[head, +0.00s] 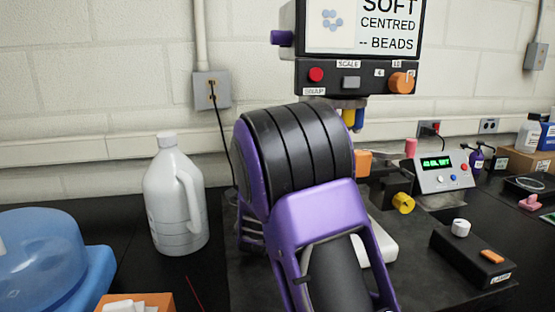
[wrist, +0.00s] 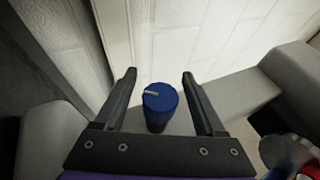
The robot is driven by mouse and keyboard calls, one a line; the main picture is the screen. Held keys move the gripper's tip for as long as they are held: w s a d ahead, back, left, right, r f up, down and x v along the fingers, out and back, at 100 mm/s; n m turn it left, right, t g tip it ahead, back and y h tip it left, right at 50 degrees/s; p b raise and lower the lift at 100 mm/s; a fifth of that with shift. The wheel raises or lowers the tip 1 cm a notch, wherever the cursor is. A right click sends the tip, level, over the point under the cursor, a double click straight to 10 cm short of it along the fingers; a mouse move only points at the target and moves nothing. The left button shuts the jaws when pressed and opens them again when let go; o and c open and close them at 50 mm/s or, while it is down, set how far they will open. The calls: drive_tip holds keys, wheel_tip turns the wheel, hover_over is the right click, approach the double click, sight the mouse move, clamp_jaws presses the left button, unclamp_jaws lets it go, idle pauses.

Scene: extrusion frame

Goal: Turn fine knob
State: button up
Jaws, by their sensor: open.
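A blue round knob (wrist: 160,107) with a pale pointer line on its top shows in the wrist view, on a grey body against a white wall. I see no label on it, so I cannot tell whether it is the fine knob. My gripper (wrist: 159,76) is open, its two dark fingers on either side of the knob with gaps left and right. Whether the fingertips reach down past the knob's top is hard to tell. In the head view my purple and black arm hides my gripper and this knob.
A screen unit (head: 357,78) with a red button and an orange knob (head: 402,83) stands behind my arm. A yellow knob (head: 403,203), a control box (head: 443,170) and a black box (head: 470,255) are to the right. A white jug (head: 172,205) stands left.

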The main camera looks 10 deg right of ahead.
drive_tip(key=s+a+p, duration=0.1)
drive_tip(key=s+a, duration=0.4)
drive_tip(key=s, duration=0.6)
drive_tip(key=shift+s+a+f, duration=0.15)
drive_tip(key=shift+s+a, duration=0.05)
drive_tip(key=shift+s, duration=0.1)
drive_tip(key=s+a+n+g+y+p, duration=0.2)
drive_tip(key=s+n+g+y+p, duration=0.15)
drive_tip(key=p, duration=0.65)
drive_tip(key=shift+m+g+h, duration=0.25)
drive_tip(key=shift+m+h, duration=0.2)
drive_tip(key=x, duration=1.7)
drive_tip(key=shift+s+d+f, duration=0.1)
drive_tip(key=shift+d+f, duration=0.15)
drive_tip(key=shift+f, duration=0.15)
clamp_jaws()
